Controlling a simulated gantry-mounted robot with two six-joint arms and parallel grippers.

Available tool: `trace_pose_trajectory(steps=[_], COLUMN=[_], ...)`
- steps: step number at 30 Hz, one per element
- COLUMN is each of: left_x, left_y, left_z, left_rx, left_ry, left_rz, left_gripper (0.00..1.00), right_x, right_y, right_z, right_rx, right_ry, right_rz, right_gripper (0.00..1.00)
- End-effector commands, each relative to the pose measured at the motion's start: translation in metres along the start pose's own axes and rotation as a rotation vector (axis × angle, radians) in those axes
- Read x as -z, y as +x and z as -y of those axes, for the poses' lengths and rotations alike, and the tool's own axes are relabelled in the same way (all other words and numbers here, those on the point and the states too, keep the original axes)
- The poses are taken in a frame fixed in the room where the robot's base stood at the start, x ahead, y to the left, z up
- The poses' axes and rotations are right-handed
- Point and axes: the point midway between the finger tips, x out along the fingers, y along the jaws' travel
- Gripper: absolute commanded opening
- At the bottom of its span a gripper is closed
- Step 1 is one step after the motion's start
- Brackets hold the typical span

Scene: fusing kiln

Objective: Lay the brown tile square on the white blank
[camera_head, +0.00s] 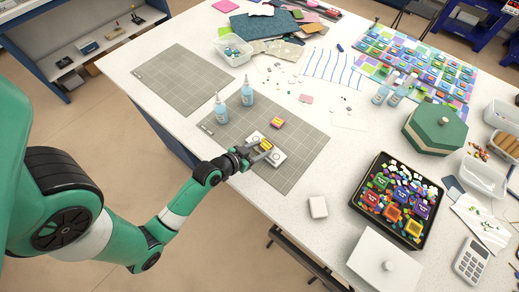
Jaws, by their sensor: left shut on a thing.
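My left gripper (259,149) reaches in over the grey gridded mat and is shut on a small yellow-brown tile (266,145), which I take to be the brown tile. A white piece (278,158), which looks like the white blank, lies on the mat directly under and beside the jaws. Its middle is hidden by the gripper and the tile. I cannot tell whether the tile touches the white piece. My right gripper is not in view.
A yellow and pink block (277,123) lies on the mat (306,143) just beyond the gripper. Two bottles (221,109) stand at the mat's left. A white block (318,206) and a black tray (357,196) of coloured pieces are to the right. A second mat (178,77) is clear.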

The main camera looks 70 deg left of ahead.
Motion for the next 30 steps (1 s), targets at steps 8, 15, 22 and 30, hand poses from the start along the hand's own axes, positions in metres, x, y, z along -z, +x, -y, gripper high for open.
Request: trace_pose_trajectory(steps=[8,15,22,30], left_x=[-0.002,-0.002,0.001,0.001], left_y=[0.001,0.001,-0.009,-0.071], left_z=[0.0,0.0,0.0,0.001], left_rx=[0.0,0.0,0.001,0.003], left_ry=[0.0,0.0,0.0,-0.004], left_rz=[0.0,0.0,0.001,0.003], left_gripper=[0.74,0.84,0.84,0.84], right_x=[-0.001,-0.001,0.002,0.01], right_y=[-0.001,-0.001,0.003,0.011], right_z=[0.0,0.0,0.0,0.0], right_rx=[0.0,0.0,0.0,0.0], right_ry=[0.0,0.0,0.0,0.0], right_rz=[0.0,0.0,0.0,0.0], right_gripper=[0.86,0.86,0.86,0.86])
